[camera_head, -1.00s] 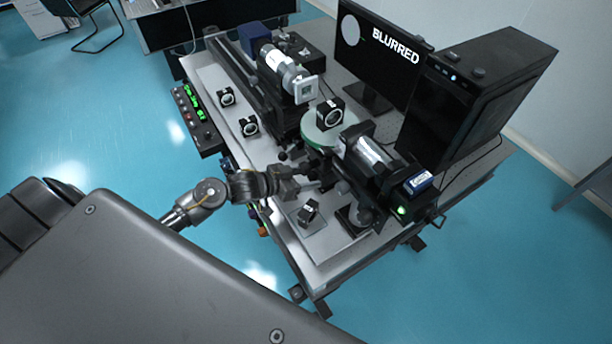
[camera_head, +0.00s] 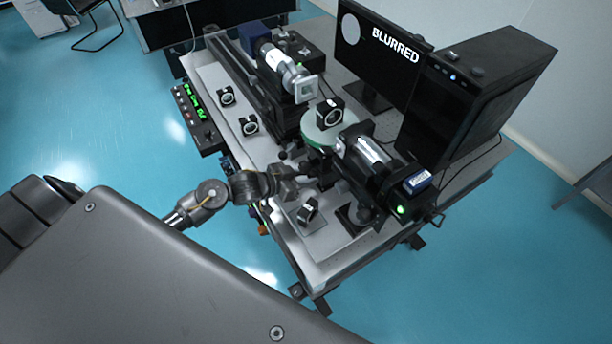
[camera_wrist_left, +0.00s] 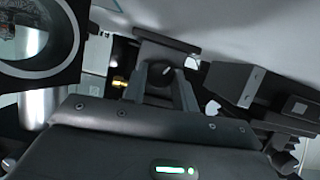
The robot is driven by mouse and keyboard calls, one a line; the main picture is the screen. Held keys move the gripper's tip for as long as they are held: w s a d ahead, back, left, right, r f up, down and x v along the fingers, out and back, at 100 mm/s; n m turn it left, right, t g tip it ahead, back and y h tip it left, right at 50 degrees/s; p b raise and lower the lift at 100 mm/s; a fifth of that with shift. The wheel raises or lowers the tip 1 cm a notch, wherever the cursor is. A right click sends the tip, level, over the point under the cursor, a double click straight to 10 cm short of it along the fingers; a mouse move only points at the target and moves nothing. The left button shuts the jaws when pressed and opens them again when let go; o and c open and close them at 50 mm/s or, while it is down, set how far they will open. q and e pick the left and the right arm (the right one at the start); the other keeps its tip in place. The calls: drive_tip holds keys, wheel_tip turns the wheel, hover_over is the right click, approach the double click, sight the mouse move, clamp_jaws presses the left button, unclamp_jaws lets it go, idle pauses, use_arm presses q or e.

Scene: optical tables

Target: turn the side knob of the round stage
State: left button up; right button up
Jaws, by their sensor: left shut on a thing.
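The round stage (camera_head: 318,136) has a green rim and carries a black square lens mount (camera_head: 330,113). It stands near the middle of the optical table in the head view. My left gripper (camera_head: 314,173) reaches in from the left, at the near side of the stage. In the left wrist view, a dark round knob (camera_wrist_left: 161,71) with a pale mark sits between the fingers of my left gripper (camera_wrist_left: 165,82), which are shut on it. In the head view the fingers and nearby black parts hide this knob. My right gripper is out of view.
A monitor (camera_head: 378,46) reading "BLURRED" and a black computer case (camera_head: 473,98) stand behind. Small square optics (camera_head: 249,126) stand left of the stage, and another (camera_head: 308,211) stands close to my gripper. A black camera unit (camera_head: 378,168) lies just right of the stage.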

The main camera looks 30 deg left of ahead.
use_arm(q)
drive_tip(key=o, duration=1)
drive_tip(key=shift+c, duration=0.2)
drive_tip(key=b+v, duration=0.2)
drive_tip(key=v, duration=0.7)
drive_tip(key=shift+s+a+b, duration=0.15)
drive_tip(key=shift+s+b, duration=0.05)
drive_tip(key=shift+b, duration=0.1)
drive_tip(key=shift+s+a+r, duration=0.3)
drive_tip(key=shift+s+r, duration=0.1)
drive_tip(key=shift+s, duration=0.1)
